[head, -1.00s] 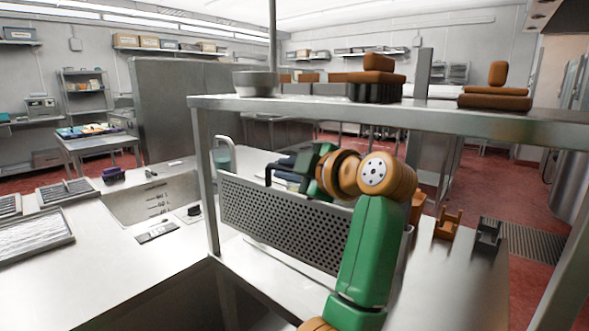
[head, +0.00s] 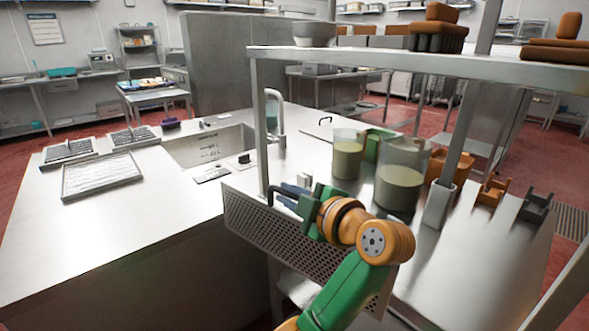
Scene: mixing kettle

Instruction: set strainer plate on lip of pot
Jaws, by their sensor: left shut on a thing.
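The strainer plate (head: 275,243) is a grey perforated metal sheet in the lower middle of the head view, standing steeply tilted in front of the counter's near edge. My left gripper (head: 290,203) is at its upper edge, shut on the plate by what looks like a dark bent handle. My left wrist and forearm hide the plate's right part. I cannot make out the pot in this view. My right gripper is not in view.
Two clear containers (head: 401,180) of greenish liquid stand on the counter behind my left wrist. A metal shelf (head: 400,62) spans above. A sink (head: 208,147) and a shallow tray (head: 102,177) lie left. The left counter is mostly clear.

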